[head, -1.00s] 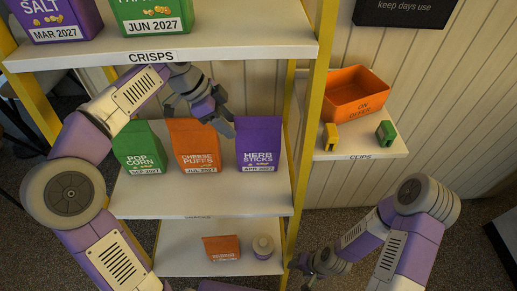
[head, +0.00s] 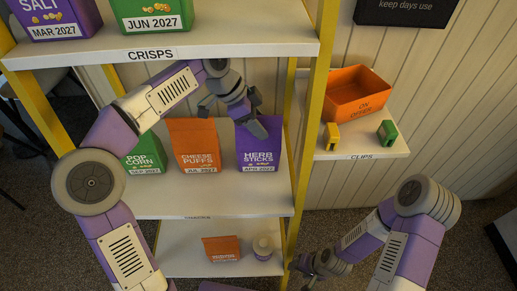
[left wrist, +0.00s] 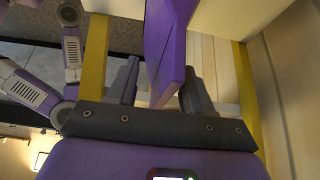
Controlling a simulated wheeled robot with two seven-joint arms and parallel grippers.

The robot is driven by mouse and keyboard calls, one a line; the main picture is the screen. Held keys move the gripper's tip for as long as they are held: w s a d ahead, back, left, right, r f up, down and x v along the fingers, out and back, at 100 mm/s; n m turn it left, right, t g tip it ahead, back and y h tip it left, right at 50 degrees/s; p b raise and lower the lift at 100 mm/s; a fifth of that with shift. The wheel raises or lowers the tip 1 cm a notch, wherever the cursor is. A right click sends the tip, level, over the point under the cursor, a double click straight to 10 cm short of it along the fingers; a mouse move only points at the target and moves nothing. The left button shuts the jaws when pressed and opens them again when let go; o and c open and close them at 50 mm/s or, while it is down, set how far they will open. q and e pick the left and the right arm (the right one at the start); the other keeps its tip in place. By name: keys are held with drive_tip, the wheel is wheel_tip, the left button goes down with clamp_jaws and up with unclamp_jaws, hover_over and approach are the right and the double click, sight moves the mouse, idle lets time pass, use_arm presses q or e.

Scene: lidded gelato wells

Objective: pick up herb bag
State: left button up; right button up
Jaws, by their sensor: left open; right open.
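The herb sticks bag (head: 258,153) is purple with white lettering and stands upright at the right end of the middle shelf. My left gripper (head: 240,112) is open at the top of this bag, covering part of its upper edge. In the left wrist view the purple bag (left wrist: 168,45) lies between the two spread fingers of the left gripper (left wrist: 162,72); I cannot tell whether they touch it. My right gripper (head: 308,268) is low, beside the lower shelf and away from the bag, and is open.
The orange cheese puffs bag (head: 195,148) stands left of the herb bag, and the green popcorn bag (head: 143,155) further left. The crisps shelf (head: 170,52) is overhead. A yellow post (head: 312,110) is close on the right. An orange box (head: 355,98) and clips (head: 387,131) sit beyond it.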

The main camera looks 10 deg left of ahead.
use_arm(q)
drive_tip(key=shift+f, duration=0.3)
idle(0.5)
clamp_jaws()
